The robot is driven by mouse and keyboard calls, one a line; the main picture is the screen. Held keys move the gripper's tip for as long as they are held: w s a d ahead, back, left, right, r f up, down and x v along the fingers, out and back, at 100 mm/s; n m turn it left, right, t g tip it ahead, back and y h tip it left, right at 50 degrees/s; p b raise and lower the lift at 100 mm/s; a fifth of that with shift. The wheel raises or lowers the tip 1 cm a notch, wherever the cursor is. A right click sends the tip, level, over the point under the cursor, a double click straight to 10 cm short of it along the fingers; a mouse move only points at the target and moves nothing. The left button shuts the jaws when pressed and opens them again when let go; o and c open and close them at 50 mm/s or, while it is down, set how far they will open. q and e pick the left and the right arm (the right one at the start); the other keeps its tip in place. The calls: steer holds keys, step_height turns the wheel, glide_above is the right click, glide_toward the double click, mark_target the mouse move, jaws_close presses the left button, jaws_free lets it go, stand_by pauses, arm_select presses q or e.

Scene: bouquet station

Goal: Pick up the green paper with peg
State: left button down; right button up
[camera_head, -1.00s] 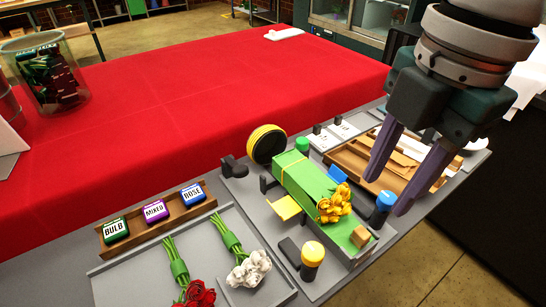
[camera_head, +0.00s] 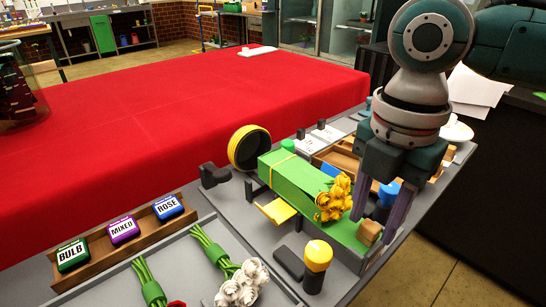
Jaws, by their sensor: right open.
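The green paper (camera_head: 290,177) lies on the grey stand, wrapped around yellow flowers (camera_head: 335,198), with a yellow band around its far part. A flat green strip (camera_head: 345,235) runs from under the flowers toward the front right. A small tan wooden block (camera_head: 369,231), which looks like the peg, sits at the strip's end. My right gripper (camera_head: 373,229) points down with its purple fingers apart. In the picture its fingertips lie on either side of the block; I cannot tell the exact depth. It holds nothing that I can see. My left gripper is out of view.
A yellow-topped post (camera_head: 317,258) and a blue-topped post (camera_head: 388,193) stand beside the strip. A black-and-yellow roll (camera_head: 249,148) stands behind the paper. A wooden tray (camera_head: 342,157) lies behind the gripper. White flowers (camera_head: 242,284) lie front left. The red table (camera_head: 170,110) is largely clear.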

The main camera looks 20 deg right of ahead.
steer(key=shift+f, duration=0.65)
jaws_close()
stand_by(0.9)
